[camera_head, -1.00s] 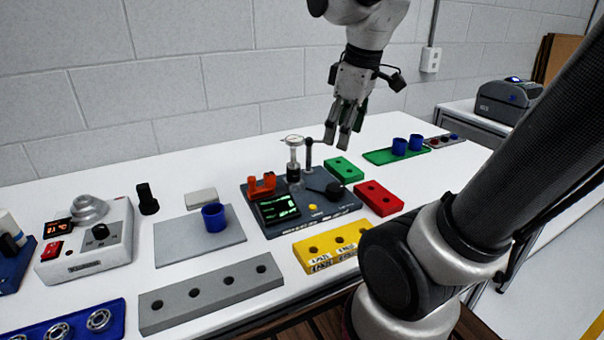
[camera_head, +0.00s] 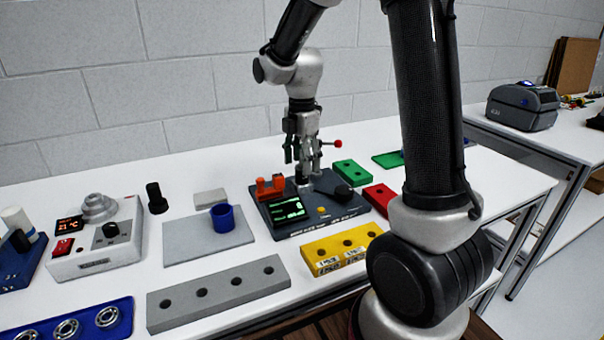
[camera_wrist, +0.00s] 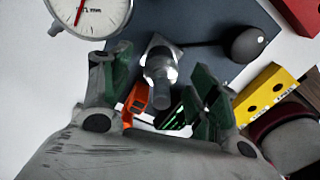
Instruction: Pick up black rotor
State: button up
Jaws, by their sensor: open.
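A black stepped cylinder (camera_head: 156,198), which may be the black rotor, stands upright on the table between the white heater box and the grey plate. My gripper (camera_head: 303,165) is far to its right, pointing down over the dark test fixture (camera_head: 350,212). It is open. In the wrist view its two green-padded fingers (camera_wrist: 162,72) are spread on either side of a shiny upright cylinder with a dark end (camera_wrist: 160,92) on the fixture. I cannot tell whether they touch it. The black stepped cylinder is outside the wrist view.
A dial gauge (camera_wrist: 92,14) is close to my fingers, and a black ball-ended lever (camera_wrist: 247,45) lies to the right. An orange cradle (camera_head: 270,188), a blue cup (camera_head: 222,217) and a yellow block (camera_head: 340,249) are nearby.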

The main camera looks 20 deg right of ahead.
jog(key=shift+f, duration=0.85)
grip_shut()
jog(key=shift+r, duration=0.2)
